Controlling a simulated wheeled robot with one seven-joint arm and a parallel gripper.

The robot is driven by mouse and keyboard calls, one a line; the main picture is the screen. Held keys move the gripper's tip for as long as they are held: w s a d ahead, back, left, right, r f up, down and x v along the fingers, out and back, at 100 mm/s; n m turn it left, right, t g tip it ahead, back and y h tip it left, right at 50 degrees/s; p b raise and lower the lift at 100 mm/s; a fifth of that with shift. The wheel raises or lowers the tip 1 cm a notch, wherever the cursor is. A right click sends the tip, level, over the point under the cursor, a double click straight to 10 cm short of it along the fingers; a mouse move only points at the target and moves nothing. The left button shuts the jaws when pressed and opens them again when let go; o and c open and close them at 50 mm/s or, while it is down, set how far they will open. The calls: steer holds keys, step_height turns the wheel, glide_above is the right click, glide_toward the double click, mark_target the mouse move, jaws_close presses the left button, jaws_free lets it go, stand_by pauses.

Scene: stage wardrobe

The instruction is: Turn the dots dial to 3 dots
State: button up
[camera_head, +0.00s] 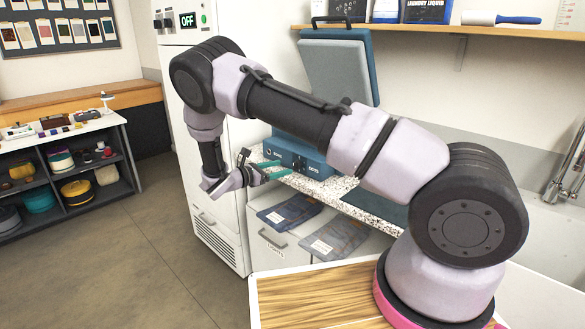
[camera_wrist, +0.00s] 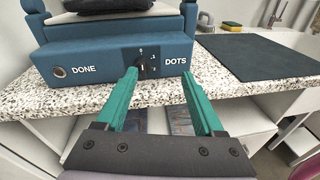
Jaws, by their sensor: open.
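The dots dial (camera_wrist: 146,66) is a small dark knob on the front of a blue press (camera_wrist: 105,76), between the words DONE and DOTS. Small white marks stand above it and to its right, but I cannot read which one it points to. The press also shows in the head view (camera_head: 292,150), with its lid raised, partly behind my arm. My gripper (camera_wrist: 167,84) is open, its two green fingers in front of the press, the dial appearing near the left fingertip. It holds nothing. In the head view my gripper (camera_head: 268,170) is at the front of the press.
The press stands on a speckled counter (camera_wrist: 248,98). A dark mat (camera_wrist: 255,57) lies to its right. A dark folded thing (camera_wrist: 108,5) is on top of the press. Folded jeans (camera_head: 340,236) lie below the counter. A white cabinet with an OFF display (camera_head: 188,20) stands left.

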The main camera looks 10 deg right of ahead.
mark_target(296, 165)
step_height(296, 165, down, 3)
steer(key=a+n+t, duration=0.2)
steer(key=a+n, duration=0.1)
steer(key=x, duration=1.1)
steer(key=shift+w+f, duration=0.1)
steer(key=shift+w, duration=0.2)
jaws_close()
